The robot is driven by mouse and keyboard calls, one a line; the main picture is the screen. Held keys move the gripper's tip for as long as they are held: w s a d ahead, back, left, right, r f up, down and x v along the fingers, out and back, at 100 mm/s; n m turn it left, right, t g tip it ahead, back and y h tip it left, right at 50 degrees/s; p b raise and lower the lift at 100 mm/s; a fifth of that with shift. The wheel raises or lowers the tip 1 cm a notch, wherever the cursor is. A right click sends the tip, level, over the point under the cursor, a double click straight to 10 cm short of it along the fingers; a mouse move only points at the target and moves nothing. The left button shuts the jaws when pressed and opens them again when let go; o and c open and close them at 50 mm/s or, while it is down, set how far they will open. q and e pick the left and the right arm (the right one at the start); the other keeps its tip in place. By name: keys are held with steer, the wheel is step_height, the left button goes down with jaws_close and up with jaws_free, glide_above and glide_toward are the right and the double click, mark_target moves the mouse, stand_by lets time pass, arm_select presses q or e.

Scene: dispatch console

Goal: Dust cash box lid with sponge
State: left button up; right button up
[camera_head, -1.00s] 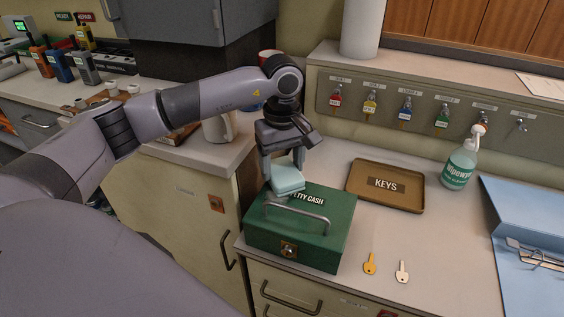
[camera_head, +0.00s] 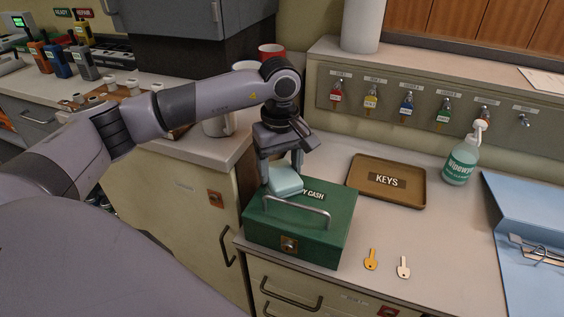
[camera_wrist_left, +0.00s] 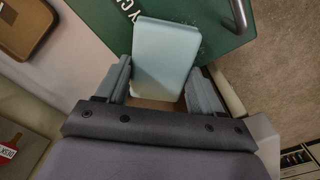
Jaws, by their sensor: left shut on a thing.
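The green cash box (camera_head: 325,243) stands shut on the counter, with a metal handle (camera_head: 296,211) on its lid and a latch on its front. It also shows in the left wrist view (camera_wrist_left: 105,14). My left gripper (camera_head: 282,172) is shut on a pale blue sponge (camera_head: 286,181) over the lid's back left part. The sponge (camera_wrist_left: 165,55) sits between both fingers in the left wrist view and covers part of the lid lettering. It appears at or very near the lid; I cannot tell if it touches. My right gripper is not in view.
A brown KEYS tray (camera_head: 408,199) lies behind the box to the right. Two keys, one gold (camera_head: 371,259) and one silver (camera_head: 403,267), lie right of the box. A spray bottle (camera_head: 461,160) and blue binder (camera_head: 530,225) are farther right.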

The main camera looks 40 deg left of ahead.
mark_target(273, 181)
arm_select(q)
steer(key=shift+s+d, duration=0.15)
steer(key=shift+s, duration=0.45)
steer(key=shift+s+d, duration=0.15)
steer(key=shift+s, duration=0.4)
steer(key=shift+s+d+f, duration=0.1)
steer(key=shift+s+d, duration=0.05)
steer(key=shift+s, duration=0.55)
steer(key=shift+s+d+f, duration=0.2)
steer(key=shift+s+f, duration=0.1)
steer(key=shift+s, duration=0.3)
steer(key=shift+c, duration=0.2)
steer(key=shift+s+d+f, duration=0.1)
steer(key=shift+s, duration=0.2)
steer(key=shift+c, duration=0.8)
steer(key=shift+f+b, duration=0.2)
steer(key=shift+b, duration=0.4)
steer(key=shift+c, duration=1.2)
steer(key=shift+w+a+r+b, duration=0.15)
steer(key=shift+w+a+b, duration=0.1)
steer(key=shift+w, duration=0.35)
steer(key=shift+w+a+r+b, duration=0.15)
steer(key=shift+w+a+b, duration=0.1)
steer(key=shift+w, duration=0.3)
steer(key=shift+w+a, duration=0.25)
steer(key=shift+w, duration=0.55)
steer(key=shift+w+a+r, duration=0.1)
steer(key=shift+w+a, duration=0.05)
steer(key=shift+w, duration=1.05)
